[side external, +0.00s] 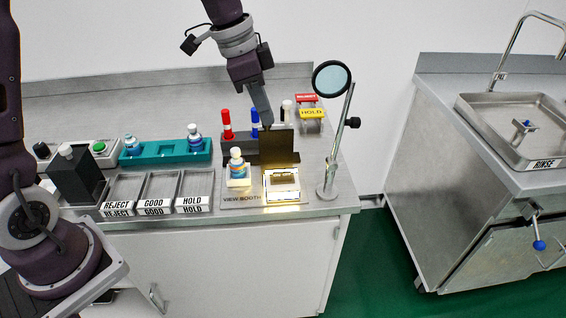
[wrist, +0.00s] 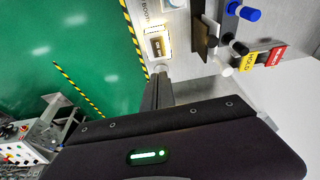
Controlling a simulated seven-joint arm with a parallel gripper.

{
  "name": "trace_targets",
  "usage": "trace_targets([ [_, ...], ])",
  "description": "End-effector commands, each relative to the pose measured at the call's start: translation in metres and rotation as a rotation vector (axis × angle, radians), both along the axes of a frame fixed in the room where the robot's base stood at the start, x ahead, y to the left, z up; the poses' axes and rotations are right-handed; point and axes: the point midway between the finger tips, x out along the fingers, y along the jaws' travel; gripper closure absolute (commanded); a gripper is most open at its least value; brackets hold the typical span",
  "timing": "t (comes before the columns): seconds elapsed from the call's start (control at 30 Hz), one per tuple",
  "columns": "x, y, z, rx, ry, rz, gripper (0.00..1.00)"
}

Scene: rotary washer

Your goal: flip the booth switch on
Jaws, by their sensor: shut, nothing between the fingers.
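The view booth has a dark upright back panel (side external: 276,147) and a brightly lit pale base (side external: 283,186) on the counter. "VIEW BOOTH" is printed at its front left. In the wrist view a glowing frame (wrist: 153,34) surrounds a small dark labelled patch. I cannot clearly make out the switch lever. My gripper (side external: 268,123) is shut and empty, pointing down just behind and above the back panel in the side view. In the wrist view its fingers (wrist: 162,70) end beside the lit frame; contact cannot be told.
A small bottle (side external: 237,165) stands left of the booth. Red and blue markers (side external: 227,124) stand behind it. A magnifier on a stand (side external: 331,80) rises at the right. A teal rack (side external: 165,152) and labelled trays (side external: 160,188) lie left. A sink unit (side external: 490,170) stands across a gap.

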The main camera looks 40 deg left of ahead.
Motion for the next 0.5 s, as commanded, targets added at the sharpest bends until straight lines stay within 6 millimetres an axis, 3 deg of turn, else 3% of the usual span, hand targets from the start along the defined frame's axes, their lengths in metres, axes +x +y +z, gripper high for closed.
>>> trace_targets([
  [0.1, 0.011, -0.001, -0.008, -0.017, 0.004, -0.03, 1.0],
  [0.5, 0.012, -0.003, -0.016, -0.019, 0.008, -0.033, 1.0],
])
